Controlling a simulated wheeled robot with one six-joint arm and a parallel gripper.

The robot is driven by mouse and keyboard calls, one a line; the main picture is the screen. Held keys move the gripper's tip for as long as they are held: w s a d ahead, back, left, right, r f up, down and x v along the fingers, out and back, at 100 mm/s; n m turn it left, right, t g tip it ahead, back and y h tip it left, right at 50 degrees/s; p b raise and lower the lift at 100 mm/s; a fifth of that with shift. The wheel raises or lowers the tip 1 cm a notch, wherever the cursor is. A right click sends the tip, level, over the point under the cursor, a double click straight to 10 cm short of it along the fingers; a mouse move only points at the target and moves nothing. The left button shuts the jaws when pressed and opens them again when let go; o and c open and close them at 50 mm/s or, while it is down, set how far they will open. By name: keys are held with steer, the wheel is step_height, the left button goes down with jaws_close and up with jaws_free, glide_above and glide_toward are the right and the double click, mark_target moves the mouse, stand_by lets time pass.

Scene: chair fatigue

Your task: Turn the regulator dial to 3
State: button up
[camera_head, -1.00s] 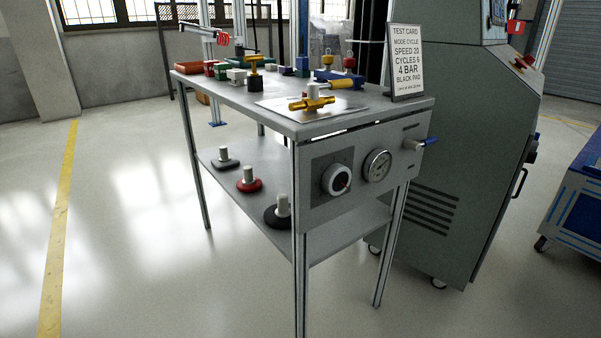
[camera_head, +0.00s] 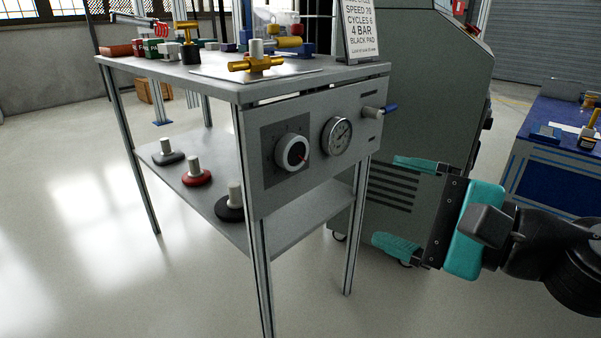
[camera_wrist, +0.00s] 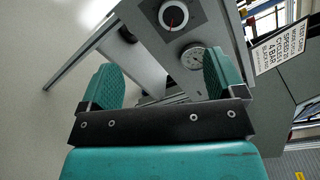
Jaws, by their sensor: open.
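The regulator dial (camera_head: 292,152) is a round white-rimmed knob with a red pointer mark, on a dark square plate on the grey front panel of the bench. The mark points to the right and slightly down in the head view; the scale numbers are too small to read. The dial also shows at the top of the wrist view (camera_wrist: 172,14). A round pressure gauge (camera_head: 337,136) sits to its right. My gripper (camera_head: 398,203) is open and empty, with teal fingers, to the right of the dial and apart from the panel.
The bench top (camera_head: 215,82) holds brass fittings, small blocks and a test card (camera_head: 360,32). Several padded feet stand on the lower shelf (camera_head: 290,232). A grey cabinet (camera_head: 425,100) stands behind.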

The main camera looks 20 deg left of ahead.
steer(key=w+m+t, duration=0.1)
steer(key=m, duration=0.1)
steer(key=t+p, duration=0.1)
glide_toward(295, 154)
steer(key=shift+m, duration=0.3)
steer(key=x, duration=0.8)
steer(key=shift+w+a, duration=0.2)
steer(key=shift+a, duration=0.15)
steer(key=c, duration=0.9)
